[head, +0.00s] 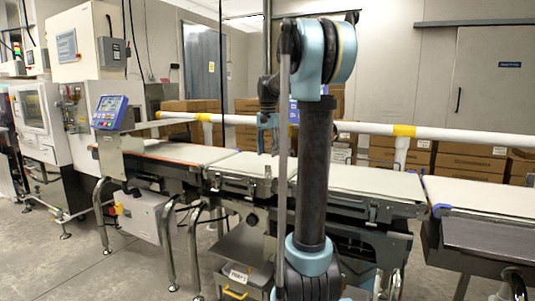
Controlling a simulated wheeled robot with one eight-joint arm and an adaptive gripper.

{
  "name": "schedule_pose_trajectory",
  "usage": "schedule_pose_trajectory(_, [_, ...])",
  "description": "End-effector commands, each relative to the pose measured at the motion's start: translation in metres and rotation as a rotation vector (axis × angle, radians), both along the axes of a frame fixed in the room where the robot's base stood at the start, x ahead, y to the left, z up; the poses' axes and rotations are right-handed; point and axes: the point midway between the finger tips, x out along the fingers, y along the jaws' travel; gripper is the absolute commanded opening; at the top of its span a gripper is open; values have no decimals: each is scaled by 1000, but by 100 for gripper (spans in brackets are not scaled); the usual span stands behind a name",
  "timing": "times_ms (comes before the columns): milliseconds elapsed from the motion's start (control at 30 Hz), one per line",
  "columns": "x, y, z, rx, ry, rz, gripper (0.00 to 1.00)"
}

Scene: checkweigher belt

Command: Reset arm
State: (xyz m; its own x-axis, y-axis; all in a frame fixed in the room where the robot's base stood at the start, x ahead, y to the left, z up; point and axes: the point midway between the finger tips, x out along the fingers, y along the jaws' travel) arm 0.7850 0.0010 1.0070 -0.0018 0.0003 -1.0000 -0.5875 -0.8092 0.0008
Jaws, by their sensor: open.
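My gripper (267,142) hangs pointing down, left of my upright arm, in the middle of the head view. It appears open, with nothing visible between its fingers. It shows in front of and above the pale checkweigher belt (240,166); its exact height over the belt is hard to tell. My arm stands tall in front of the line and hides part of the belt and the boxes behind it.
A white rail (460,134) with yellow bands runs behind the belt. Cardboard boxes (470,160) are stacked beyond it. A blue display panel (109,112) stands at the left. A dark plate (490,236) lies at the right. The visible belt surfaces are bare.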

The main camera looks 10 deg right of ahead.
Motion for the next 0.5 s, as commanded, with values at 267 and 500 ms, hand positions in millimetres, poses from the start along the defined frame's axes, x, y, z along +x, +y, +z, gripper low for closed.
schedule_pose_trajectory(267, [-25, 0, -5, 0, -11, 35, 43])
schedule_pose_trajectory(500, [-92, 0, -25, -4, -43, 143, 43])
